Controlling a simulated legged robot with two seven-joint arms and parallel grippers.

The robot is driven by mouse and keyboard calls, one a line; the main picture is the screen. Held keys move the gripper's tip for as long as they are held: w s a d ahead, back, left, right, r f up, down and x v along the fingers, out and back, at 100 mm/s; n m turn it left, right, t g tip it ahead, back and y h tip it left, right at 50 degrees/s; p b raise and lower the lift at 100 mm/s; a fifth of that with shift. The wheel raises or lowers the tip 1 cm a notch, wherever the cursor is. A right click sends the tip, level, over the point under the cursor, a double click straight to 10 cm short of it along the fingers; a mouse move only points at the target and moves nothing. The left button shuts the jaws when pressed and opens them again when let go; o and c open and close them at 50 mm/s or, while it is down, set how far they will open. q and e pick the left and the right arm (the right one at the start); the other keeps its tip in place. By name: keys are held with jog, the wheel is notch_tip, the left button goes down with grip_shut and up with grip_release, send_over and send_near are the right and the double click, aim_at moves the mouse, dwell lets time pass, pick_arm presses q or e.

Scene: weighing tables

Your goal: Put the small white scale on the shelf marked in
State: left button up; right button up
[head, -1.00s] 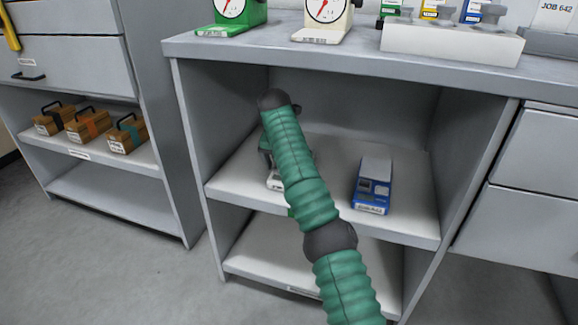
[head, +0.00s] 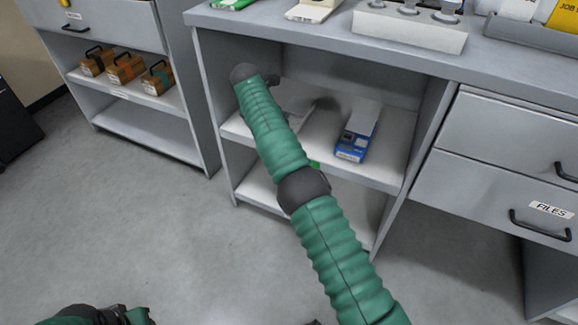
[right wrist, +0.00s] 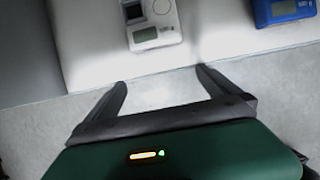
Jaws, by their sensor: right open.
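The small white scale (right wrist: 152,24) stands on a pale shelf board in the right wrist view, its dial and display showing and its far end cut off. My right gripper (right wrist: 161,78) is open and empty, its fingertips just short of the scale's near edge and apart from it. In the head view my right arm reaches into the open cabinet and hides the gripper and most of the white scale on the upper shelf (head: 385,174). My left gripper (head: 125,316) shows only partly at the bottom left. I can read no "in" mark on any shelf.
A blue scale (head: 353,142) stands to the right on the same shelf, also in the right wrist view (right wrist: 284,10). The cabinet walls and tabletop enclose the space. At left, a shelf (head: 117,94) holds handled wooden boxes (head: 125,69); the shelf below is bare.

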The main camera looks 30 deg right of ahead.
jog(key=s+d+m+y, duration=0.25)
jog(key=s+m, duration=0.55)
jog(key=m, duration=0.4)
jog(key=s+a+f+m, duration=0.3)
jog(key=s+a+m, duration=0.15)
jog(key=s, duration=0.55)
jog(key=s+a+f+m, duration=0.3)
jog(key=s+m, duration=0.2)
jog(key=s, duration=0.4)
jog(key=s+a+f+m, duration=0.3)
jog(key=s+m, duration=0.1)
jog(key=s, duration=0.6)
notch_tip(320, 180, up, 44)
jog(key=p, duration=4.4)
jog(key=shift+r+y, duration=0.2)
jog(key=shift+y, duration=0.25)
jog(key=shift+w+a, duration=0.1)
